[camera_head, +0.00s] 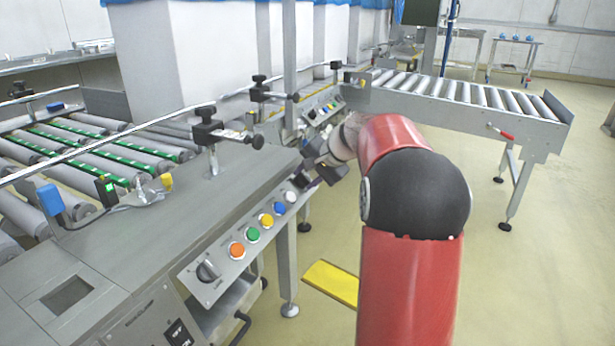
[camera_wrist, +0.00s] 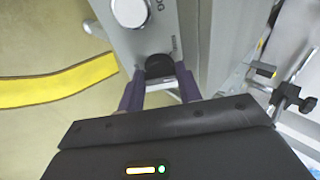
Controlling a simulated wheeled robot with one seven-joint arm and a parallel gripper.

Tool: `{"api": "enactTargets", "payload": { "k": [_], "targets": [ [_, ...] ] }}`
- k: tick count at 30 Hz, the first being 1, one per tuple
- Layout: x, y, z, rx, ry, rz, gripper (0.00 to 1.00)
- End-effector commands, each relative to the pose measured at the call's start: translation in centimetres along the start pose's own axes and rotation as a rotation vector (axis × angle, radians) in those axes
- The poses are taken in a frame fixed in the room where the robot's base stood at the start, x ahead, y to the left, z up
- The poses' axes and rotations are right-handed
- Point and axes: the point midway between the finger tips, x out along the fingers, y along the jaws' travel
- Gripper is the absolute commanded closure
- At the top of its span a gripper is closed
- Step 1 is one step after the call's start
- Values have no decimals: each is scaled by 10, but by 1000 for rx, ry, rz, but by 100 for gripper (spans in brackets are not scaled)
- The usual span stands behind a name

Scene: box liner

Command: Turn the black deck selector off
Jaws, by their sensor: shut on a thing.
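A black selector knob (camera_wrist: 159,63) sits at the end of the grey control panel, shown in the wrist view. My gripper (camera_wrist: 160,80) has its two purple-grey fingers on either side of this knob and is shut on it. In the head view, my gripper (camera_head: 318,168) is at the far right end of the button panel (camera_head: 222,283), and it hides the knob there. The small label beside the knob is too blurred to read, and its pointer direction cannot be told.
Another black rotary switch (camera_head: 208,270) is at the panel's near end. Orange (camera_head: 237,250), green (camera_head: 253,234), yellow (camera_head: 266,220), blue (camera_head: 279,208) and white (camera_head: 291,197) buttons line the panel. A black clamp (camera_head: 208,130) stands above. A roller conveyor (camera_head: 460,95) is behind.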

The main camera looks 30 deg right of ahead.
Motion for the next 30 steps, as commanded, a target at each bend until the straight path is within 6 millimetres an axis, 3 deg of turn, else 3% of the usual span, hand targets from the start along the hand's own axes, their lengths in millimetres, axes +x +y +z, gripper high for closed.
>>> {"api": "enactTargets", "payload": {
  "k": [3,12,24,30],
  "targets": [
    [-1,0,0,1,1,1,56],
    [-4,0,0,1,1,0,56],
    [-66,0,-1,0,3,0,56],
    [-78,0,0,1,0,1,56]
  ]
}}
